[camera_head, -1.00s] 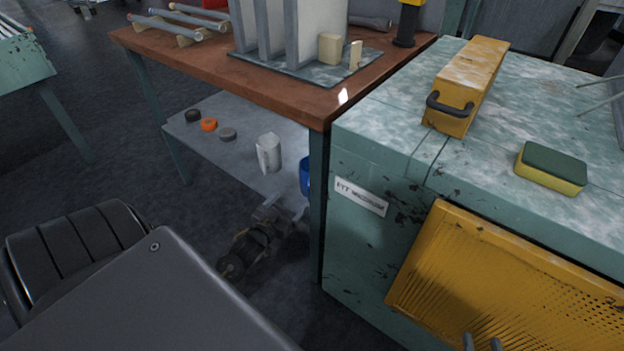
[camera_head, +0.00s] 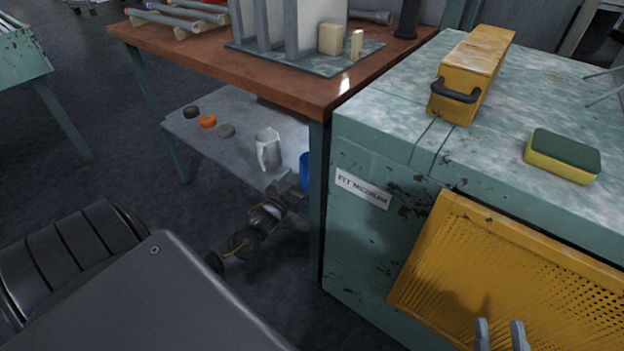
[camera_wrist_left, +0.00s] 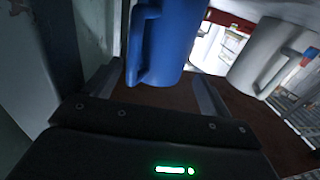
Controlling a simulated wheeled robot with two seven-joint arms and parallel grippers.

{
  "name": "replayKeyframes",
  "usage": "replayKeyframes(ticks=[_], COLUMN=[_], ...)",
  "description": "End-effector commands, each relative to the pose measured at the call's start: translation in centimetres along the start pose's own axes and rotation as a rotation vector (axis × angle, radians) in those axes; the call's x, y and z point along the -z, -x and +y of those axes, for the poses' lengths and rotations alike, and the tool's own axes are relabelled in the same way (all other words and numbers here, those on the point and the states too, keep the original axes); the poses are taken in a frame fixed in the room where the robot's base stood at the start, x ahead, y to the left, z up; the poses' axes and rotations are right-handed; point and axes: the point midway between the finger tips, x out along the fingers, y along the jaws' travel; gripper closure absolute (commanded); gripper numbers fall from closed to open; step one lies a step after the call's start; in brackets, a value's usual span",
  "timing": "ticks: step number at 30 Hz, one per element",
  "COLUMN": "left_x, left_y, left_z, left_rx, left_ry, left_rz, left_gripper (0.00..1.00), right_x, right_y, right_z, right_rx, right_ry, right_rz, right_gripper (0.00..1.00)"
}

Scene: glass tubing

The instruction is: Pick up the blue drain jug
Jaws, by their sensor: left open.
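The blue drain jug (camera_head: 304,172) stands on the lower shelf, partly hidden behind the table leg in the head view. In the left wrist view the blue jug (camera_wrist_left: 172,42) is large and close, with its handle on the left side. My left gripper (camera_head: 288,186) is at the shelf's front edge, just beside the jug. In the wrist view its two fingers (camera_wrist_left: 158,82) are spread, with the jug's lower part between them; I cannot tell whether they touch it. My right gripper (camera_head: 500,336) is at the bottom right, its fingers apart and empty.
A white jug (camera_head: 268,149) stands left of the blue one on the grey shelf (camera_head: 222,158). Several round caps (camera_head: 207,121) lie further left. The table leg (camera_head: 317,200) and green cabinet (camera_head: 368,235) are close on the right. The brown tabletop (camera_head: 200,60) is overhead.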

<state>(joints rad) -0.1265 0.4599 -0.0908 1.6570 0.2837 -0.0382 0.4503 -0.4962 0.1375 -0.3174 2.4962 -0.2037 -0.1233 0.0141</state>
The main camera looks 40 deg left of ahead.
Motion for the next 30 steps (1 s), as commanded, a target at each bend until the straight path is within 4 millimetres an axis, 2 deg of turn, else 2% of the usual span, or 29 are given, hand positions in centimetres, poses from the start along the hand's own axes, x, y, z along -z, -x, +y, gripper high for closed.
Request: replayKeyframes(ticks=[5,12,21,30], left_x=[-0.3,-0.4,-0.3,-0.3], left_y=[-1.6,-4.7,-5.2,-5.2], left_z=[0.1,0.1,0.1,0.1], left_rx=[0.000,0.001,0.000,0.000], left_ry=[-0.002,-0.001,0.000,0.000], left_rz=[0.003,0.001,-0.001,0.001], left_gripper=[0.17,0.17,0.17,0.53], right_x=[0.6,2.5,3.0,3.0], right_y=[0.0,0.2,0.2,0.2], right_z=[0.5,1.6,1.8,1.8], right_rx=[-0.015,-0.047,-0.053,-0.053], right_ry=[0.003,0.013,0.015,0.015], right_rz=[0.081,0.249,0.275,0.275], right_gripper=[0.64,0.64,0.64,0.64])
